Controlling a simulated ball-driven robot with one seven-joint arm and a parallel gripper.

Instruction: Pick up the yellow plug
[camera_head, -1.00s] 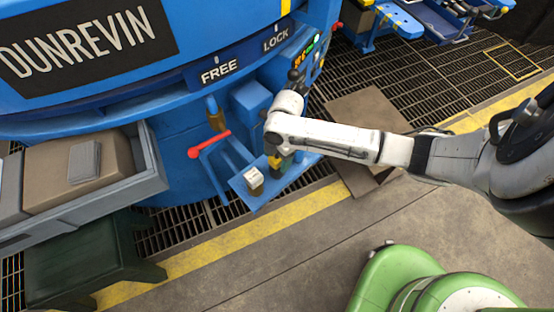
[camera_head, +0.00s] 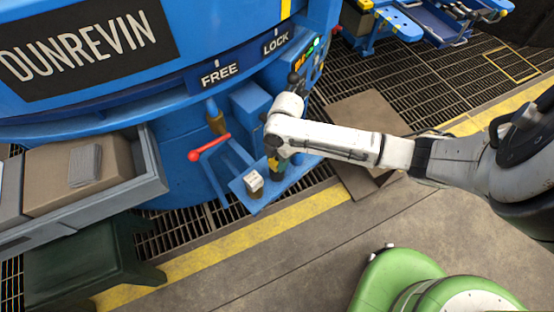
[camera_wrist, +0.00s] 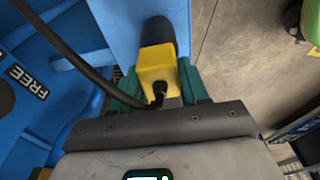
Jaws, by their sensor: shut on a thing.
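The yellow plug (camera_wrist: 158,68) sits between the green fingers of my gripper (camera_wrist: 160,88) in the wrist view, with a black cable running from its near end off to the upper left. My gripper is shut on it. The plug's far end meets a dark round piece (camera_wrist: 158,33) on a blue panel (camera_wrist: 120,25); I cannot tell whether it is still seated there. In the head view my gripper (camera_head: 276,170) is small and lies over the blue shelf (camera_head: 240,190), largely under my wrist.
A red-knobbed lever (camera_head: 208,147) juts out farther left. The blue machine (camera_head: 175,170) rises behind. A grey tray (camera_head: 150,180) with a cardboard box is at left. Open floor (camera_head: 290,255) lies in front.

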